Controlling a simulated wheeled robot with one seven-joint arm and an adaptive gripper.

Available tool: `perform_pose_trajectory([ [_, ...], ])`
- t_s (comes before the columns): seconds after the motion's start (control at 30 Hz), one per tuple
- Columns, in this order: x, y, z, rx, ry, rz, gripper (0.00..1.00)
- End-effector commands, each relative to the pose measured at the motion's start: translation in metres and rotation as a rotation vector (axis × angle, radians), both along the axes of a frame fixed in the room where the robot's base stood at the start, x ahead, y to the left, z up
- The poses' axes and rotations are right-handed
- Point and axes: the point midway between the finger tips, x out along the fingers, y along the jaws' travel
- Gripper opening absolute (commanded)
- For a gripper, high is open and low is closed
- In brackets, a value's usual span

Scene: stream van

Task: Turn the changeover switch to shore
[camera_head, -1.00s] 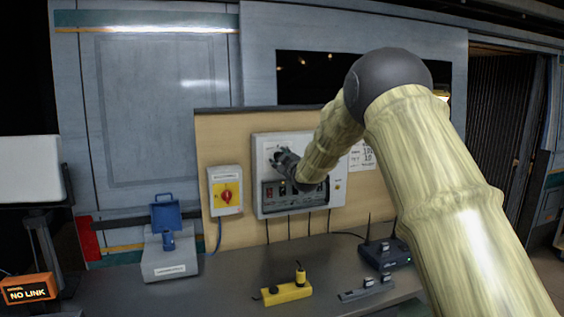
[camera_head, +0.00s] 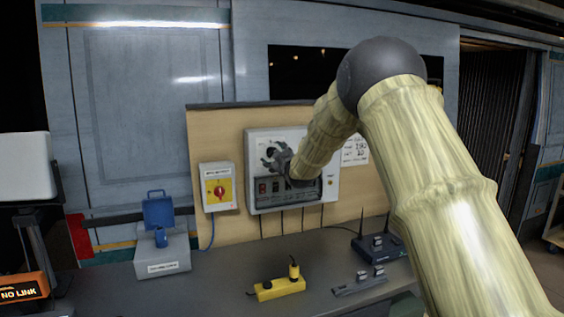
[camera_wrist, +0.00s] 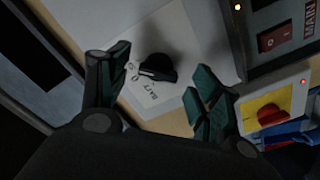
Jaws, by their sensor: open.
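The changeover switch is a black knob (camera_wrist: 157,68) on the white panel face in the wrist view. Printed beside it are a "0" and what reads as "BATT"; which mark its pointer faces I cannot tell. My gripper (camera_wrist: 156,72) is open, with one dark finger to the left of the knob and the other to its right. Whether either finger touches it is unclear. In the head view my gripper (camera_head: 272,157) is at the upper left of the white panel box (camera_head: 262,203) and hides the knob there.
A grey box with a red-and-yellow rotary switch (camera_head: 219,190) hangs left of the panel. Red rocker switches (camera_wrist: 277,38) sit along the panel's lower strip. On the bench stand a blue-lidded grey box (camera_head: 162,262), a yellow power strip (camera_head: 280,289) and a router (camera_head: 378,247).

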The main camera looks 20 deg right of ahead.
Motion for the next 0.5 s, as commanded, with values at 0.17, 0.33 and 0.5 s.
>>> perform_pose_trajectory([
  [0.17,-0.026,-0.001,0.001,0.000,0.001,0.000,0.64],
  [0.33,-0.056,-0.002,0.001,0.000,0.001,-0.001,0.64],
  [0.5,-0.083,-0.003,0.000,0.000,0.001,-0.001,0.64],
])
